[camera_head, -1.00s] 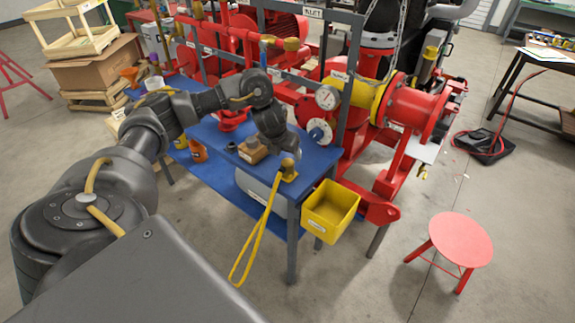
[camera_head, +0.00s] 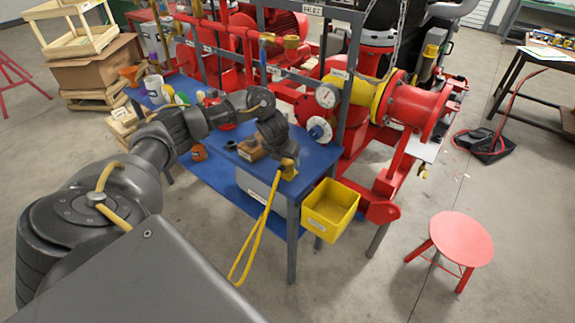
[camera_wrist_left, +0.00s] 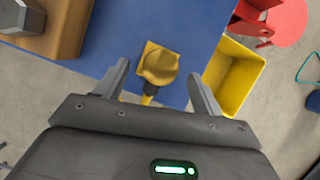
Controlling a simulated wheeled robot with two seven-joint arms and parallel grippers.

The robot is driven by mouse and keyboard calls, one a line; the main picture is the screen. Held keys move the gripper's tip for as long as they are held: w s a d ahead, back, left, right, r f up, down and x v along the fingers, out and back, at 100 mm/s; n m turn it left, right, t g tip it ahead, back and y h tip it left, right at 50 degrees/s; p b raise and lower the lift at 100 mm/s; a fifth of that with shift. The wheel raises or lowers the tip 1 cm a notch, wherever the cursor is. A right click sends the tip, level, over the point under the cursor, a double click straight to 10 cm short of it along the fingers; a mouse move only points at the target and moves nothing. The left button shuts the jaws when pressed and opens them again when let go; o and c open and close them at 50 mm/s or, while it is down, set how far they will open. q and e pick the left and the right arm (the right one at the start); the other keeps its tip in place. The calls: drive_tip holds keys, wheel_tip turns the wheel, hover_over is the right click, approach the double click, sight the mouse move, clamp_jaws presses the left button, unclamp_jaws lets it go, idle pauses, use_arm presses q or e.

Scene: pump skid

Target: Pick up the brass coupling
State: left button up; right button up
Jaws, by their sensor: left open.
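The brass coupling (camera_wrist_left: 160,64) stands on a small yellow pad near the edge of the blue table, with a yellow strap running from the pad's side. It also shows in the head view (camera_head: 288,170), partly covered by my left gripper (camera_head: 288,155). In the left wrist view my left gripper (camera_wrist_left: 158,72) is open, with one finger on each side of the coupling in the picture and a gap on both sides. I cannot tell whether the fingertips are down at its height. My right gripper is not in view.
A wooden block (camera_head: 248,149) with a dark metal part sits left of the coupling on the blue table (camera_head: 325,158). A yellow bin (camera_head: 331,210) hangs at the table's right end. A dial gauge (camera_head: 326,96) and red piping stand behind. A red stool (camera_head: 460,240) stands on the floor.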

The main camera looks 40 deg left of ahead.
sight(287, 161)
use_arm(q)
drive_tip(key=x, duration=0.3)
drive_tip(key=shift+w+f, duration=0.15)
drive_tip(key=shift+f, duration=0.05)
drive_tip(key=shift+r, duration=0.1)
drive_tip(key=c, duration=1.2)
